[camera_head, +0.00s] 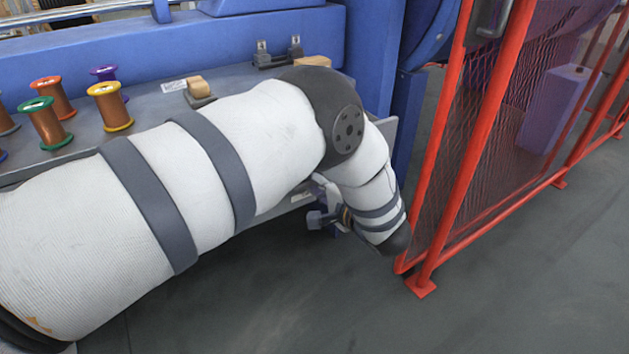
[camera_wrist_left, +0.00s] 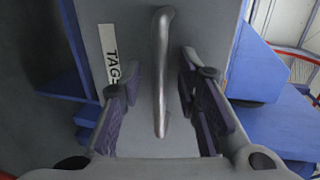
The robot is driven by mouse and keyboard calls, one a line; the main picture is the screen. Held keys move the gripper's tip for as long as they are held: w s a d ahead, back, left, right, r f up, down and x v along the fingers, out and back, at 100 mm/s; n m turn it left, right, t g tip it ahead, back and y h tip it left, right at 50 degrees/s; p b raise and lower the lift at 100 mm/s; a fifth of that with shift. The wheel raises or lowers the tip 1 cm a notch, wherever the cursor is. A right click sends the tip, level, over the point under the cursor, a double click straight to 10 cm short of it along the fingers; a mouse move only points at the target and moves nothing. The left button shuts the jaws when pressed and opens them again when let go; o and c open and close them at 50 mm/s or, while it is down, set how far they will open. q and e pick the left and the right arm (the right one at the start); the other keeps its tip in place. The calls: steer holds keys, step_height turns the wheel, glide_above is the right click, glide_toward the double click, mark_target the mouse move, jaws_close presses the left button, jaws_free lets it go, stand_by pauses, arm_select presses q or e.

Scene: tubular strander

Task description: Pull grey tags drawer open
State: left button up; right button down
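The grey tags drawer front (camera_wrist_left: 135,60) fills the middle of the left wrist view, with a white label (camera_wrist_left: 110,60) whose visible letters read "TAG". Its bar handle (camera_wrist_left: 160,70) runs lengthwise down the picture. My left gripper (camera_wrist_left: 160,82) is open, with one finger on each side of the handle and visible gaps to it. In the head view my left gripper (camera_head: 330,218) is low beside the bench, partly behind my forearm. My arm hides most of the drawer there, so I cannot tell there whether it stands open. My right gripper is not in view.
Several wire spools (camera_head: 110,105) and a small wooden block (camera_head: 196,87) stand on the grey bench top (camera_head: 150,100). A red mesh fence (camera_head: 470,150) stands close to the right of my left wrist. The floor (camera_head: 520,280) in front is clear.

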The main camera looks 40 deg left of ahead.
arm_select(q)
steer(key=shift+d, duration=0.1)
steer(key=v, duration=1.2)
